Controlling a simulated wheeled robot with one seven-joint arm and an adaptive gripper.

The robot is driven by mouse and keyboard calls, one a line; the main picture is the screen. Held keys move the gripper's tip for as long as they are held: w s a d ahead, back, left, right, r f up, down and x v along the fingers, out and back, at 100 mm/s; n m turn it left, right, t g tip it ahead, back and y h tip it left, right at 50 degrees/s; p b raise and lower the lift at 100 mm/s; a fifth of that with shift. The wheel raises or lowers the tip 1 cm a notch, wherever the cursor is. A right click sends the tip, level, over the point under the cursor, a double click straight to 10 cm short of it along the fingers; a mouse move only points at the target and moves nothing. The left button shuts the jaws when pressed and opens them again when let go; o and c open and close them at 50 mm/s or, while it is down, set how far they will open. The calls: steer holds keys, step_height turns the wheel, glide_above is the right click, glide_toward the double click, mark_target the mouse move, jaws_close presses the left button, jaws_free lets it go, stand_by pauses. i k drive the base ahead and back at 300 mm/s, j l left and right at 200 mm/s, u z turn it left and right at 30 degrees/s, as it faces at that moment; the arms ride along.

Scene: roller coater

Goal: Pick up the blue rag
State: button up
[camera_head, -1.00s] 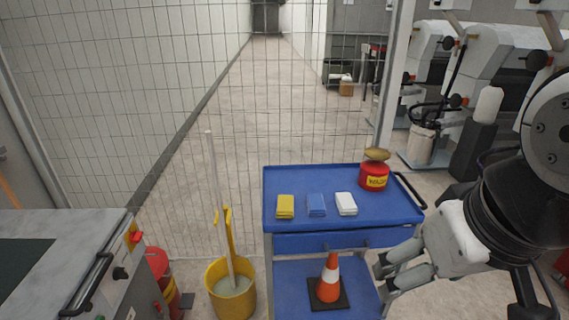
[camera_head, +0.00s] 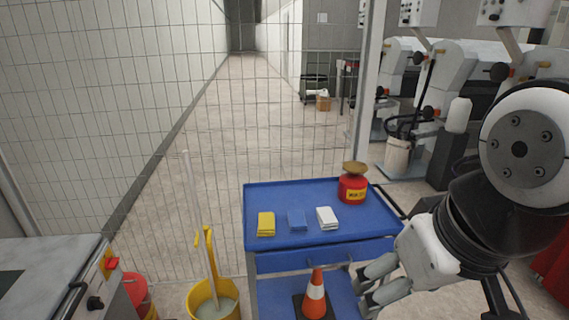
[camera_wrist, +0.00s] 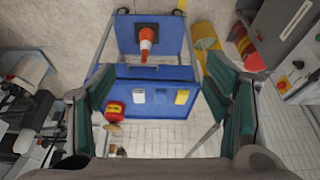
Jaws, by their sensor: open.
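The blue rag (camera_head: 297,220) lies folded on the top of a blue cart (camera_head: 290,191), between a yellow rag (camera_head: 266,224) and a white rag (camera_head: 327,218). The blue rag also shows in the wrist view (camera_wrist: 160,97), small against the cart's blue top. My gripper (camera_head: 368,288) is at the cart's front right, apart from the rags. In the wrist view my gripper (camera_wrist: 160,106) shows its two green-padded fingers wide apart with nothing held.
A red can (camera_head: 352,189) with a brass-coloured top stands at the cart's back right. An orange cone (camera_head: 314,296) is on the lower shelf. A yellow mop bucket (camera_head: 214,303) stands left of the cart. A wire fence rises behind it.

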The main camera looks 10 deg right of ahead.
mark_target(298, 223)
steer(key=i+j+z, duration=0.15)
steer(key=i+z, duration=0.15)
steer(key=i, duration=0.2)
steer(key=i+j+z, duration=0.3)
steer(key=i, duration=0.15)
